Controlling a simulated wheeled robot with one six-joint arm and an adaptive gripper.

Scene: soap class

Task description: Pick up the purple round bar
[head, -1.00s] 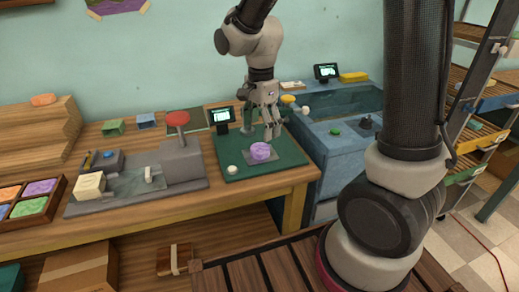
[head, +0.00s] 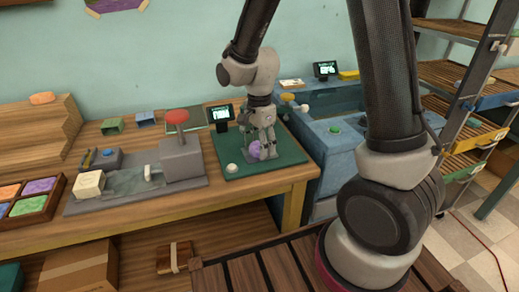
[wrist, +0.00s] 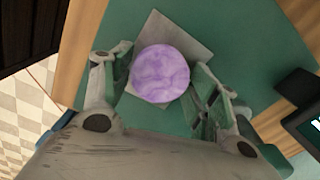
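The purple round bar (wrist: 160,73) lies on a small grey square plate (wrist: 178,32) on the green mat (wrist: 235,30), as the wrist view shows. In the head view the bar (head: 254,151) is partly hidden behind my fingers. My gripper (head: 261,152) is down at the bar, pointing downward. In the wrist view my gripper (wrist: 162,80) is open, with one finger on each side of the bar. The fingers are very close to its sides; I cannot tell if they touch it.
A small white ball-like thing (head: 232,168) sits on the mat left of my gripper. A small dark screen (head: 221,115) stands behind it. A grey press with a red knob (head: 176,117) is to the left, and a blue basin unit (head: 330,140) to the right.

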